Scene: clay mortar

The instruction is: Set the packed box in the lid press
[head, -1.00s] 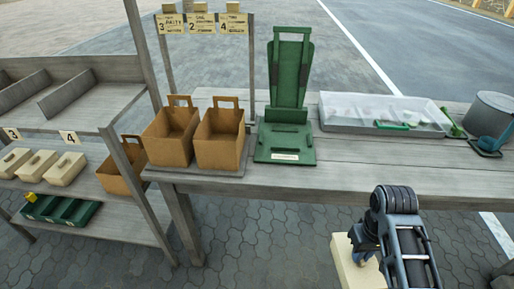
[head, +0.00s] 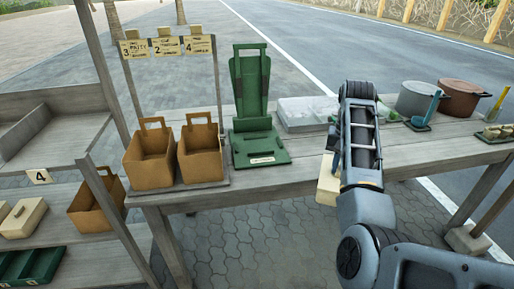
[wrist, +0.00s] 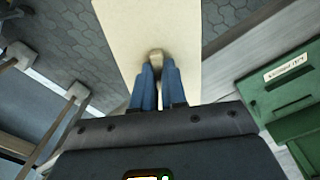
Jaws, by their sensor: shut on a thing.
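My gripper (wrist: 157,75) is shut on the knob of a long cream box (wrist: 145,25). In the head view the box (head: 328,186) hangs in front of the table's front edge, partly hidden by my arm. The inside of the box cannot be seen. The green lid press (head: 257,148), with a flat base and a tall upright back, stands on the table to the left of the box. Its base is empty. The press (wrist: 290,85) also shows at the right of the wrist view, apart from the box.
Two brown handled boxes (head: 201,155) stand close to the left of the press. A sign rack post (head: 218,85) rises behind. The wooden table (head: 275,178) has bare boards before the tray.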

